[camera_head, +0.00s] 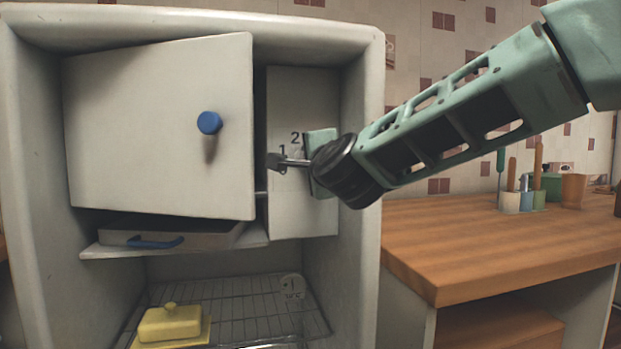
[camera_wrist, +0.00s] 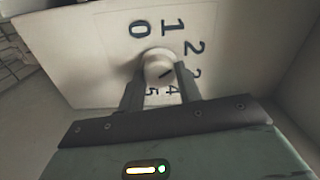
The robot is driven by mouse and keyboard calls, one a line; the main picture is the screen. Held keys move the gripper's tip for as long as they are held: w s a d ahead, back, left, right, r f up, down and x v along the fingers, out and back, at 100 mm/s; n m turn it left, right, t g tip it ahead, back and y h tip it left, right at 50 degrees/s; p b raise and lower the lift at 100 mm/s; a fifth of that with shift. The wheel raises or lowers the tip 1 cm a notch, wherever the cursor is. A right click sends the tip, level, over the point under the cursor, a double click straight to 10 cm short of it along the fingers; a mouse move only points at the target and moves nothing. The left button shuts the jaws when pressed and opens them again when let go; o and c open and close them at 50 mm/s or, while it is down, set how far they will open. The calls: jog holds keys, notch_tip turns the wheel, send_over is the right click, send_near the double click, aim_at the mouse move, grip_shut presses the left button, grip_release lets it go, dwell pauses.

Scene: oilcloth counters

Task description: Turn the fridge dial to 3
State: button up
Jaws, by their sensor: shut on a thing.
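The fridge dial (camera_wrist: 157,62) is a pale round knob on a light panel (camera_wrist: 95,50), with digits 0 to 5 printed around it. My gripper (camera_wrist: 160,82) is shut on the dial, one finger on each side. A short dark mark shows on the knob's face, slanting; I cannot tell which digit it points at. The 3 and the 5 are partly covered by the fingers. In the head view my gripper (camera_head: 277,163) reaches in from the right to the panel (camera_head: 300,95), where 1 and 2 show and the dial itself is hidden.
Left of the panel is a pale compartment door (camera_head: 150,120) with a blue knob (camera_head: 209,122), close to my gripper. Below are a tray with a blue handle (camera_head: 155,242) and a wire rack (camera_head: 240,310) bearing a yellow butter dish (camera_head: 170,325). A wooden counter (camera_head: 480,240) stands at right.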

jog(key=m+b, duration=0.2)
jog(key=m, duration=0.1)
jog(key=m+b, duration=0.6)
jog(key=m, duration=0.1)
jog(key=shift+f, duration=0.25)
jog(key=shift+m+b, duration=0.3)
jog(key=o, duration=0.9)
jog(key=shift+o, duration=0.2)
jog(key=v, duration=1.7)
jog(key=shift+s, duration=0.2)
